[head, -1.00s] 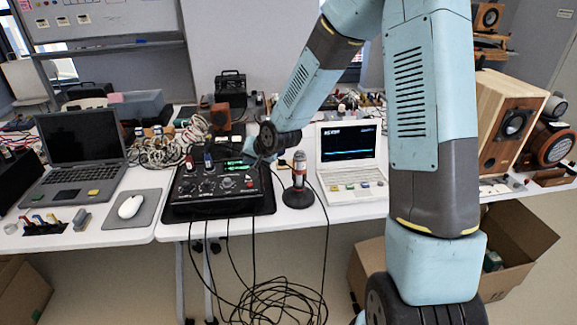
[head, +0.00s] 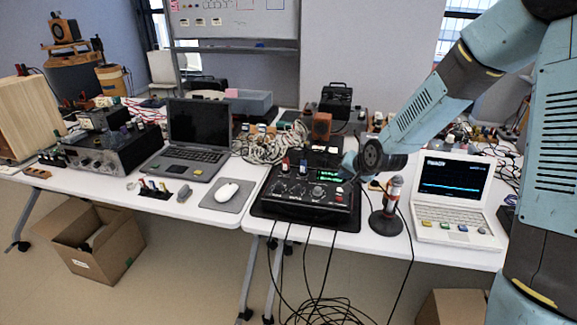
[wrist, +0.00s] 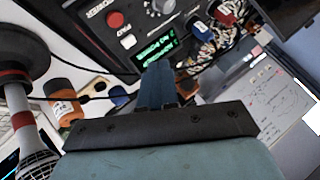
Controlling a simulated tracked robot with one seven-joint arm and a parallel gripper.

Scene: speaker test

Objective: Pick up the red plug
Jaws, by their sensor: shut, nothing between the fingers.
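The red plug (head: 285,164) stands upright at the back left of the black control box (head: 308,204), beside a blue plug (head: 303,166). In the wrist view the red plug (wrist: 227,14) is near the top, right of the blue plug (wrist: 199,31). My gripper (head: 350,162) is by the right end of the box, to the right of the red plug and apart from it. In the wrist view my gripper (wrist: 157,80) has its fingers together, empty, with the box's green display just beyond them.
A microphone on a round stand (head: 386,221) is close by my gripper's right. A white laptop (head: 455,190) is further right; a mouse (head: 228,192) and dark laptop (head: 198,125) are left. Tangled cables (head: 270,143) lie behind the box; other cables hang off the front edge.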

